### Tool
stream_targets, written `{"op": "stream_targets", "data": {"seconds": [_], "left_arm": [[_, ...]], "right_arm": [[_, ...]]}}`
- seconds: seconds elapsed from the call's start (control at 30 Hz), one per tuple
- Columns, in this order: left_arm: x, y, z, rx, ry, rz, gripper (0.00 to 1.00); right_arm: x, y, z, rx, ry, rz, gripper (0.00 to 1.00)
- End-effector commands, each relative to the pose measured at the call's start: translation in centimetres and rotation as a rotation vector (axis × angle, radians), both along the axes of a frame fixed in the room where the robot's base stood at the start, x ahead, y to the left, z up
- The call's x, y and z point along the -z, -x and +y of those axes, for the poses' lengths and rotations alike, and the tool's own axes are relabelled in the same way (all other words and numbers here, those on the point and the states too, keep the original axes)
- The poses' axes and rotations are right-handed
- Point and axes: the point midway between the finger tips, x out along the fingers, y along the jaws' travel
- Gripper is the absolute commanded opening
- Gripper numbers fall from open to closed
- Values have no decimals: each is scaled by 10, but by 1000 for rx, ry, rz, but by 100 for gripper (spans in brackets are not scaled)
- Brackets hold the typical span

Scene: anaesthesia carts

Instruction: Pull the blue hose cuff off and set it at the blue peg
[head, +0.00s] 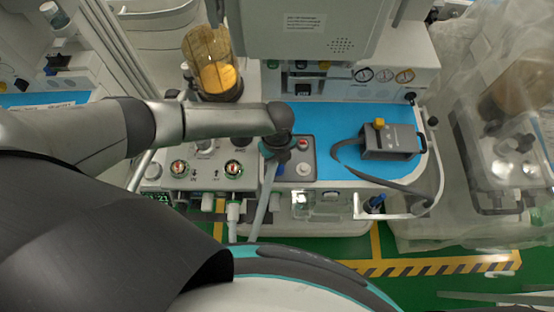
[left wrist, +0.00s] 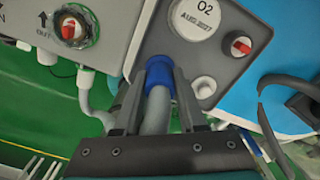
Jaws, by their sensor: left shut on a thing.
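The blue hose cuff (left wrist: 160,68) sits between my left gripper's fingers in the left wrist view, against the front edge of the grey O2 block (left wrist: 205,55). A grey hose (left wrist: 156,112) runs from it toward the camera. My left gripper (left wrist: 158,85) is shut on the cuff. In the head view my left gripper (head: 277,146) is over the front of the grey block (head: 300,160) and hides most of the cuff; the hose (head: 263,200) hangs below. A blue peg (head: 375,203) shows inside the white rail at the right front corner. My right gripper is not in view.
A grey box with a yellow knob (head: 392,141) and strap lies on the blue worktop (head: 335,118). A white rail (head: 408,208) frames the right corner. A second hose with a white fitting (head: 233,212) hangs left of mine. A plastic-covered cart (head: 500,150) stands right.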

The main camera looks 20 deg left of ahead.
Motion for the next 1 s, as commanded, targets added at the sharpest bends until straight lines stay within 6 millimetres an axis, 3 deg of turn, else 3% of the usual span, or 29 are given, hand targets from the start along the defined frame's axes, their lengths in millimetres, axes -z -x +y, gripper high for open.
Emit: {"op": "stream_targets", "data": {"seconds": [0.27,0.3,0.6,1.0], "left_arm": [[8,0,0,0,0,0,0],[8,0,0,0,0,0,42],[7,0,0,0,0,0,75],[-2,0,0,0,1,-1,75]], "right_arm": [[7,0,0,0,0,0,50],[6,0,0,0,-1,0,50],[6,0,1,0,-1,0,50],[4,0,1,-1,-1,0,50]]}}
